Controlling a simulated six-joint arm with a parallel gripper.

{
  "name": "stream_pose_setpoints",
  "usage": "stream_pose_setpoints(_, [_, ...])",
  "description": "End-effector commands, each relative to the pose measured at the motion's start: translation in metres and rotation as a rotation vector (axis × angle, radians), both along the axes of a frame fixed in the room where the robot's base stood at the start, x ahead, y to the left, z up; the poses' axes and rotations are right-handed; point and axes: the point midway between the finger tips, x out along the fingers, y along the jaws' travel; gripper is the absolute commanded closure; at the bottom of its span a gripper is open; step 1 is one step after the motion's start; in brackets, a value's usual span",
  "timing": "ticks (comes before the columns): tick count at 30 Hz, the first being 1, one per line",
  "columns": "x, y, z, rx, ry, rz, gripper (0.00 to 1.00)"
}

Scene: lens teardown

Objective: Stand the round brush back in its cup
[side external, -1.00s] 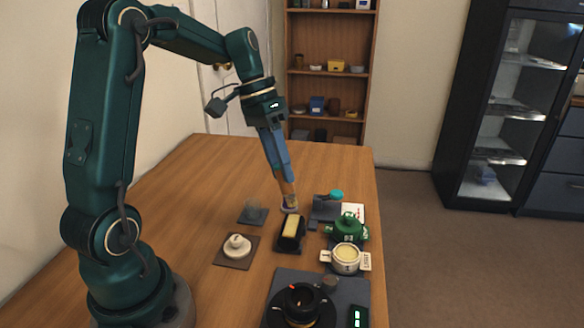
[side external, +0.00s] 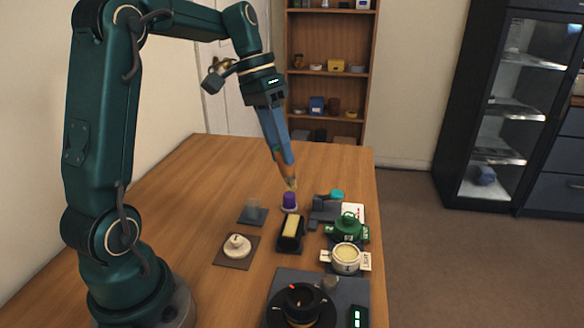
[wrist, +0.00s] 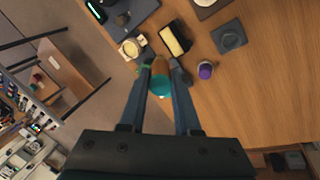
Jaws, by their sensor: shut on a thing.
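My gripper (side external: 291,183) is shut on a slim brown thing, which looks like the round brush (wrist: 160,66). In the side view its tan lower end shows between the fingertips; most of it is hidden by the fingers. In the wrist view a teal round patch shows between the fingers, and I cannot tell if it belongs to the brush. A small purple cup with a pale lower part (side external: 290,201) stands upright on the table. In the side view the tips are just above it; in the wrist view the cup (wrist: 205,70) is right of them, apart.
A yellow block in a black tray (side external: 291,232) stands close in front of the cup. A grey stand with a teal top (side external: 325,208), a green pot (side external: 349,228) and a white pot (side external: 346,258) are to the right. A grey pad (side external: 252,216) lies left; bare wood lies behind.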

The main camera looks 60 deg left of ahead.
Motion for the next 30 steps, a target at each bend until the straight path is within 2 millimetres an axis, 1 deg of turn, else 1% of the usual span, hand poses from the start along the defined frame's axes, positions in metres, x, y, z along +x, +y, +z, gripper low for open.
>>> stream_pose_setpoints(14, [0.0, 0.0, 0.0, 0.0, 0.0, 0.0, 1.0])
stream_pose_setpoints(17, [-0.001, 0.003, -0.002, 0.012, 0.005, 0.0, 1.0])
stream_pose_setpoints(20, [-0.004, 0.019, -0.009, 0.07, 0.026, 0.0, 1.0])
stream_pose_setpoints(24, [-0.013, 0.054, -0.024, 0.195, 0.075, -0.008, 1.0])
stream_pose_setpoints(27, [-0.018, 0.073, -0.03, 0.265, 0.102, -0.016, 1.0])
stream_pose_setpoints(30, [-0.022, 0.084, -0.035, 0.305, 0.12, -0.022, 1.0])
